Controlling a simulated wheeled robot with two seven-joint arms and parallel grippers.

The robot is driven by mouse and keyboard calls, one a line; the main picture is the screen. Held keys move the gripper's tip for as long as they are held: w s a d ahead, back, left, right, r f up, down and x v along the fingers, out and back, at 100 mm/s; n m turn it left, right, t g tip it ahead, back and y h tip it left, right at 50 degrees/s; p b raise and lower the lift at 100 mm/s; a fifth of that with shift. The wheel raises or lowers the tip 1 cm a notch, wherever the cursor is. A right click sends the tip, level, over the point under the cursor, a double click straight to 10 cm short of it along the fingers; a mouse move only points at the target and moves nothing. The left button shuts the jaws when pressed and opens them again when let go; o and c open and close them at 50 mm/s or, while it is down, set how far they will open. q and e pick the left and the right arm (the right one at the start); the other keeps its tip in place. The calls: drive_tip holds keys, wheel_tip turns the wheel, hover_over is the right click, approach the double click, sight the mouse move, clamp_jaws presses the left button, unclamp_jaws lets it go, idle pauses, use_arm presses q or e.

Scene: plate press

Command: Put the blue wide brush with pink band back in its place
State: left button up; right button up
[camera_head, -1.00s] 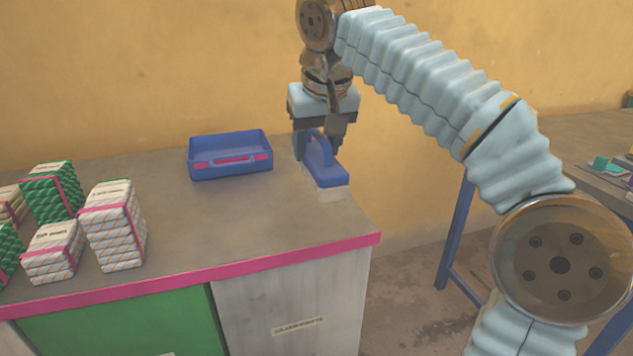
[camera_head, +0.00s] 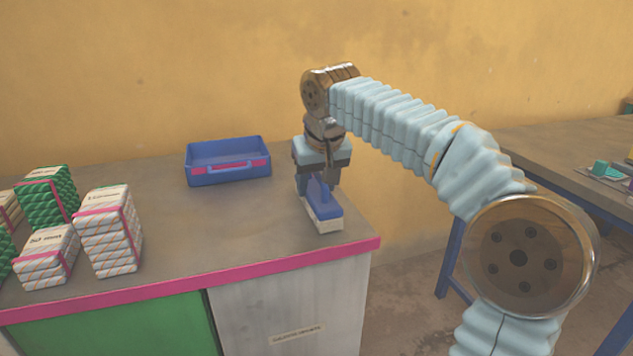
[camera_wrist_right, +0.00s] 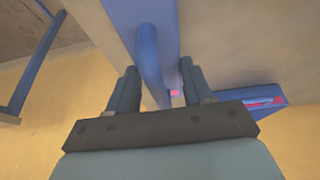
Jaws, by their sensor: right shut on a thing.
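The blue wide brush (camera_head: 325,212) is at the right end of the counter, pale bristles down and roughly level. Its pink band is hardly visible in the head view; a small pink patch shows between the fingers in the right wrist view. My right gripper (camera_head: 316,184) is above the brush and shut on its raised handle. In the right wrist view, the blue handle (camera_wrist_right: 148,50) runs between the two fingers. I cannot tell whether the bristles touch the counter. My left gripper is not in view.
A blue open tray (camera_head: 228,176) with a pink strip stands at the back of the counter (camera_head: 200,225), left of the brush. Several green and white wrapped stacks (camera_head: 109,235) stand at the left. The counter middle is clear. Another table (camera_head: 560,150) is at the right.

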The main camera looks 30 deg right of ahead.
drive_tip(key=shift+f, duration=0.1)
drive_tip(key=o, duration=1.1)
drive_tip(key=shift+r, duration=0.35)
drive_tip(key=p+v, duration=0.2)
drive_tip(key=v, duration=0.9)
drive_tip(key=shift+s+r, duration=0.2)
drive_tip(key=shift+r, duration=0.1)
